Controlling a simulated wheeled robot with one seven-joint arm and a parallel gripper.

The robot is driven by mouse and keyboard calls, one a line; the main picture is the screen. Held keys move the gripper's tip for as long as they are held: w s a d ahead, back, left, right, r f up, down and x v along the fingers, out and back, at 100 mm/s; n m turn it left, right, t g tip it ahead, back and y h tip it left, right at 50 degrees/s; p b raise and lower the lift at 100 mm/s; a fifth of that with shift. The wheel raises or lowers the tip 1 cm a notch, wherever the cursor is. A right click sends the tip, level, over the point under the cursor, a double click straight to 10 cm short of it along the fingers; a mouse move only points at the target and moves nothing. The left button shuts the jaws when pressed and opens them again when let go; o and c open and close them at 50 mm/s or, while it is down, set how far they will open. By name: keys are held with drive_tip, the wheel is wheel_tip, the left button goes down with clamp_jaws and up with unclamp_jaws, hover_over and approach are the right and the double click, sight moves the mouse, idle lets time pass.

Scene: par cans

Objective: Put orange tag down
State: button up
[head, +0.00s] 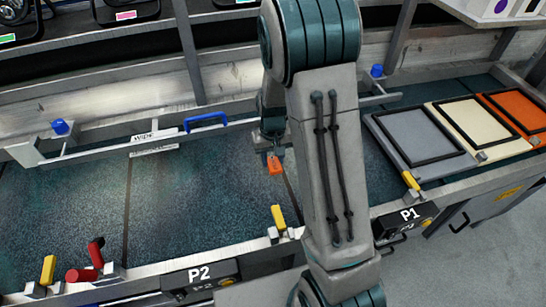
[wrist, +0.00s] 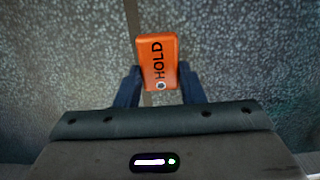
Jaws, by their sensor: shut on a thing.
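The orange tag (wrist: 158,55) carries the word HOLD and a small hole near its lower end in the wrist view. My gripper (wrist: 160,88) is shut on it, with a dark finger on each side of its lower end. In the head view the orange tag (head: 274,166) hangs below my gripper (head: 271,150), over the dark speckled bench top (head: 190,205). I cannot tell how far the tag is above the surface.
Grey, cream and orange framed panels (head: 420,135) lie at the right. Yellow-handled clamps (head: 279,218) line the front edge beside the P1 and P2 labels. A red-handled part (head: 85,272) is at the lower left. A rail with a blue handle (head: 206,121) runs behind. The bench left of my arm is clear.

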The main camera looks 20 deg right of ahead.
drive_tip(key=shift+f, duration=0.15)
drive_tip(key=o, duration=1)
drive_tip(key=shift+c, duration=0.2)
